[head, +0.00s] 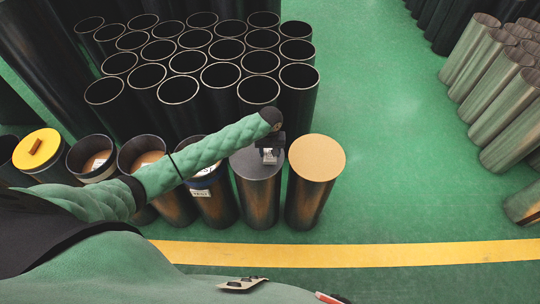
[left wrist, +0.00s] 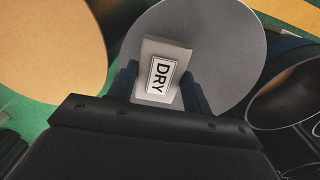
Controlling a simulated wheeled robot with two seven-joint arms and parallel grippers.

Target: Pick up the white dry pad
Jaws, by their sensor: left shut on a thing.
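The white dry pad (left wrist: 165,52) is a pale block with a white label reading DRY in the left wrist view. It also shows small in the head view (head: 269,157). My left gripper (left wrist: 163,88) is shut on it, one dark finger on each side. The pad is over the grey top (left wrist: 228,35) of a dark cylinder (head: 258,192). I cannot tell whether it touches that top or is held just above it. My right gripper is not in view.
A tan-topped cylinder (head: 316,158) stands just right of the grey-topped one. Open cylinders (head: 208,195) stand to the left, and a yellow lid (head: 37,149) is farther left. Many black tubes (head: 225,76) stand behind.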

